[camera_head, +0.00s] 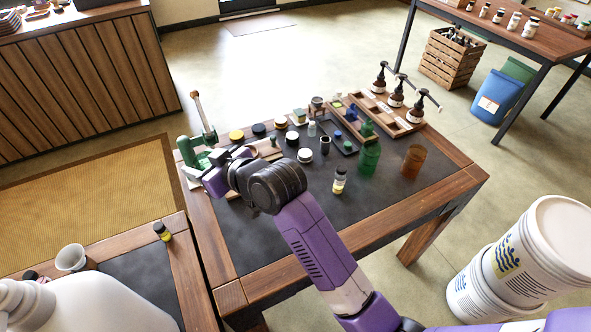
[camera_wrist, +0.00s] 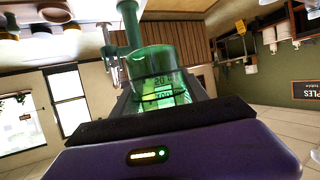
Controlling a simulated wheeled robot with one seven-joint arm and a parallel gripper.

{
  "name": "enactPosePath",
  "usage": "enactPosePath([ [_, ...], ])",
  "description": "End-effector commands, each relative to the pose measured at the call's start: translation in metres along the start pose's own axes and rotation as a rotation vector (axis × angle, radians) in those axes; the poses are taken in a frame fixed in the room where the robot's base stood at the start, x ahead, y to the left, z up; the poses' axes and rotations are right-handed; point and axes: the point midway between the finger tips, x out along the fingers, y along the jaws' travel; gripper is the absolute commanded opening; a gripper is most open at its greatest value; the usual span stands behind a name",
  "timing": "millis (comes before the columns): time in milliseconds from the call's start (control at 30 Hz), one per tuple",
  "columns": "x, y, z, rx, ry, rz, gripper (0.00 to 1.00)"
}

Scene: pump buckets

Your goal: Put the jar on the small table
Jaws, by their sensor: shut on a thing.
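My gripper (camera_head: 198,168) is shut on a green see-through glass jar (camera_wrist: 160,65) with dark printed marks and a narrower neck-like part. In the head view the green glass (camera_head: 188,150) shows at the left edge of the middle table (camera_head: 235,235), partly hidden by my gripper. I cannot tell whether it touches the table top. A smaller table (camera_head: 140,275) with a dark top and wooden rim stands at the lower left.
The middle table carries several small jars, a green glass (camera_head: 369,160), an amber glass (camera_head: 413,160) and a wooden tray with pump bottles (camera_head: 395,97).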

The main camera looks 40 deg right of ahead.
Motion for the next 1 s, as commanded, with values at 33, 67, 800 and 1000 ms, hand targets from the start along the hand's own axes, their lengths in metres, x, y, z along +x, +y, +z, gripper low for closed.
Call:
enactPosePath([
  [33, 0.000, 0.000, -0.001, 0.000, 0.000, -0.001, 0.02],
  [67, 0.000, 0.000, -0.001, -0.001, 0.000, -0.001, 0.02],
  [800, 0.054, 0.000, 0.131, 0.001, -0.003, -0.001, 0.02],
  [1000, 0.062, 0.000, 0.149, 0.000, 0.001, 0.000, 0.02],
])
